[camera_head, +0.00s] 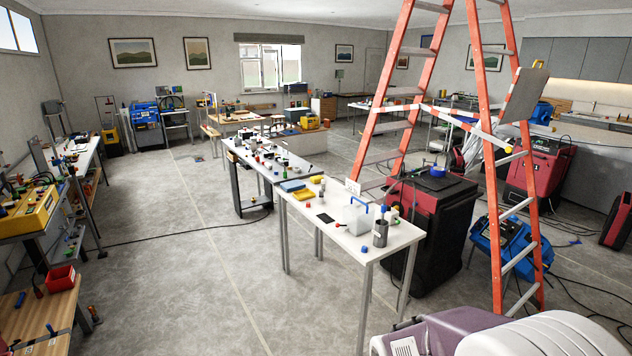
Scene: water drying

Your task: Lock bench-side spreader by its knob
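An orange stepladder (480,70) stands with its legs spread at the right of centre, behind the white bench (340,236). A red-and-white striped spreader bar (400,107) spans the ladder at about mid-height. Its right part (468,128) slopes down to the right rear leg. A small yellow piece (508,149) shows at that right end; I cannot tell whether it is a knob. The bar looks bent near its middle. I cannot make out a lock, or a second spreader clearly. Neither of my grippers is in view.
A red-and-black cabinet (430,232) stands between bench and ladder. A blue machine (502,244) sits among the ladder's legs, with cables on the floor. A purple-and-grey housing (440,334) fills the lower right. The concrete floor (190,260) left of the bench is open.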

